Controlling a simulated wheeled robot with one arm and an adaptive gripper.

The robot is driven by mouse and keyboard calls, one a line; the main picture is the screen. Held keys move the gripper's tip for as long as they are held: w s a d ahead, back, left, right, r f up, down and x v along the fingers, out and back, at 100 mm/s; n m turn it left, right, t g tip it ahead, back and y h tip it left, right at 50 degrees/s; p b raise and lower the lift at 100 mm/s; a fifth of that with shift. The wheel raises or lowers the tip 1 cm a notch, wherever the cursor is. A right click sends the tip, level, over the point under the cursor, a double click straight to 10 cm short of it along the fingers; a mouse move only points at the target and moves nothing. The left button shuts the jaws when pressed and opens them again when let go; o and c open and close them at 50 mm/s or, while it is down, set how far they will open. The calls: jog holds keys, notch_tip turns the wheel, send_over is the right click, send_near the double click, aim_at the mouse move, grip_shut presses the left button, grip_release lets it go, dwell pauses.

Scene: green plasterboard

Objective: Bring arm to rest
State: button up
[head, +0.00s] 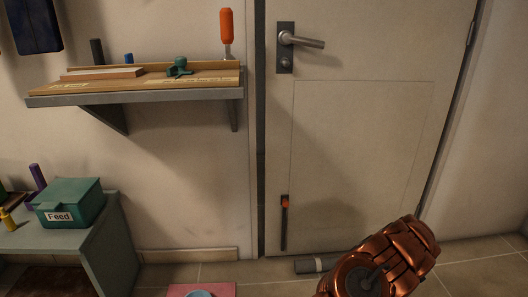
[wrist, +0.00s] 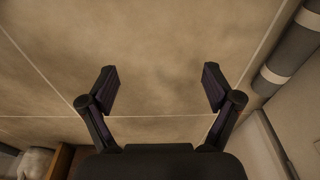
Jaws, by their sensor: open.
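My gripper (wrist: 161,90) shows in the wrist view with its two dark fingers spread wide apart. It is open, and nothing is between the fingers. Tiled floor lies beyond the fingertips. In the head view, a copper-coloured link of my arm shows at the lower right, in front of the door (head: 360,150). The gripper itself cannot be made out in the head view.
A wall shelf (head: 150,95) holds a green clamp-like item (head: 179,68). A green box labelled Feed (head: 70,203) stands on a low grey table (head: 60,237) at left. A grey roll (head: 305,265) lies by the door. A pink mat (head: 180,290) lies on the floor.

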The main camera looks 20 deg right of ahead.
jog(key=w+a+r+n+t+y+p, duration=0.15)
jog(key=w+a+r+p, duration=0.25)
jog(key=w+a+r, duration=0.5)
jog(key=w+a+r+n+t+y+p, duration=0.1)
jog(key=w+a+r+n+p, duration=0.35)
jog(key=r, duration=0.65)
jog(key=w+a+r+n+y+p, duration=0.1)
jog(key=a+r+n+p, duration=0.3)
jog(key=a+r, duration=0.7)
jog(key=w+a+r+n+y+p, duration=0.1)
jog(key=a+r+p, duration=0.6)
jog(key=r, duration=0.6)
jog(key=s+a+r+n+g+p, duration=0.1)
jog(key=s+a+r+n+p, duration=0.2)
jog(key=r, duration=0.4)
jog(key=s+a+r+n+p, duration=0.1)
jog(key=s+a+r+p, duration=0.3)
jog(key=s+a+r, duration=0.3)
jog(key=s+a+r+n+g+p, duration=0.1)
jog(key=s+a+r+n+p, duration=0.15)
jog(key=r, duration=0.55)
jog(key=s+a+r+n+g+h+p, duration=0.1)
jog(key=s+r+p, duration=0.6)
jog(key=s, duration=0.5)
jog(key=s+a+r+n+g+h+p, duration=0.1)
jog(key=s+r+n+h+p, duration=0.1)
jog(key=s+r+p, duration=0.5)
jog(key=s+r, duration=0.2)
jog(key=s, duration=0.2)
jog(key=shift+s, duration=0.4)
